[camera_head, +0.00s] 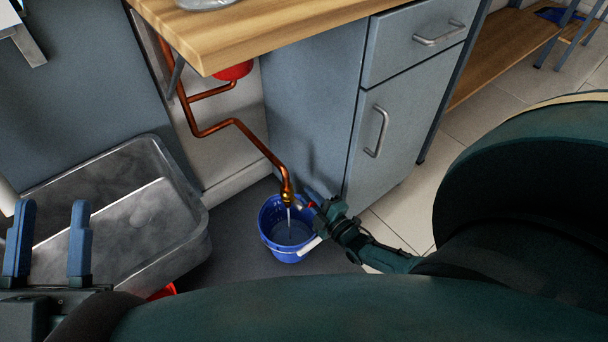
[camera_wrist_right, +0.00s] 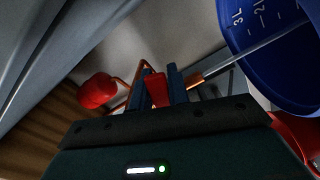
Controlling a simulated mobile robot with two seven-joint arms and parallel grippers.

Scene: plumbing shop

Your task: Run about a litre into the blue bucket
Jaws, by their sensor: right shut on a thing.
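The blue bucket (camera_head: 268,238) stands upright on the dark floor below a copper pipe that ends in a brass tap (camera_head: 287,192). A thin stream of water (camera_head: 289,216) runs from the tap into it, and water shows inside. In the right wrist view the bucket (camera_wrist_right: 258,55) has white litre marks; I cannot read the level there. My right gripper (camera_head: 312,208) is at the tap, beside the bucket's rim, shut on the red tap lever (camera_wrist_right: 157,89). My left gripper (camera_head: 47,240) is open and empty at the far left, over the grey metal tub.
The grey metal tub (camera_head: 187,240) stands left of the bucket. A grey cabinet (camera_head: 315,100) with drawer and door handles stands behind, under a wooden worktop (camera_head: 270,32). A red object (camera_head: 233,70) sits under the worktop. Pale tiled floor (camera_head: 490,125) is open at right.

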